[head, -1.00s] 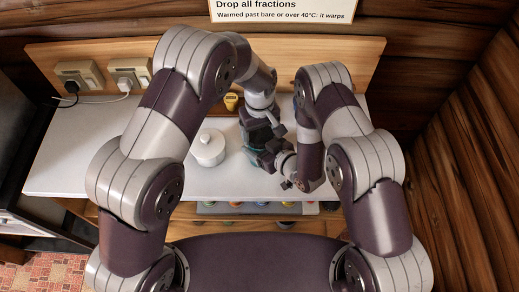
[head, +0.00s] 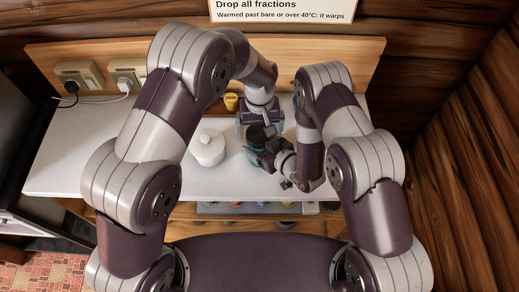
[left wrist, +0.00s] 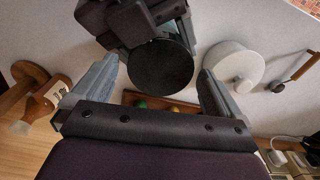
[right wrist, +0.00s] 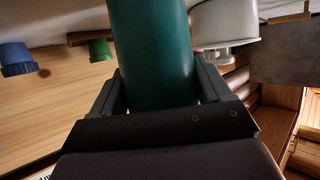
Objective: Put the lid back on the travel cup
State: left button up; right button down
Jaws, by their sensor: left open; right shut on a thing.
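The travel cup (right wrist: 152,50) is a teal cylinder standing upright in the right wrist view. My right gripper (head: 268,155) is shut around its side. A matte black round disc, which looks like the lid (left wrist: 160,67), covers the cup's top; it also shows dark in the head view (head: 258,132). I cannot tell whether it sits flush. My left gripper (head: 258,113) is open behind the cup, and in the left wrist view its fingers are spread on either side of the disc with gaps. The lower cup is hidden in that view.
A white lidded pot (head: 208,148) stands on the white counter (head: 100,150) left of the cup. A small yellow object (head: 231,102) is at the back. Sockets with plugged cords (head: 128,73) are at the back left.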

pick_arm(q)
notch_tip(320, 180, up, 3)
jog(key=shift+r, duration=0.1)
jog(key=shift+s+r+n, duration=0.1)
jog(key=shift+r+n, duration=1.55)
jog(key=shift+n, duration=0.15)
jog(key=shift+f, duration=4.05)
jog(key=c, duration=1)
jog(key=m, duration=0.3)
jog(key=shift+m, duration=0.3)
